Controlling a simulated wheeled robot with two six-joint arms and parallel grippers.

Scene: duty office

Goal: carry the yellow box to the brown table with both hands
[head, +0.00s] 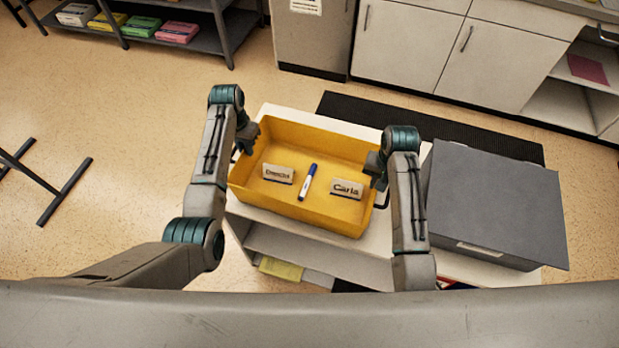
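The yellow box (300,211) is an open tray on a white unit in the middle of the head view. In it lie two name plates, one on the left (278,174) and one reading "Carla" (347,188), with a blue and white marker (308,182) between them. My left gripper (246,138) is at the box's left end, close to its rim. My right gripper (375,170) is at the right end, overlapping the rim in the picture. The fingertips are small and dark, so their opening and contact are unclear. No brown table shows.
A dark grey case (495,205) stands right of the box on the white unit (410,225). Behind are a black mat (430,125) and pale cabinets (450,50). A grey shelf (205,38) is at the upper left. The floor at left is mostly clear, except dark table legs (50,190).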

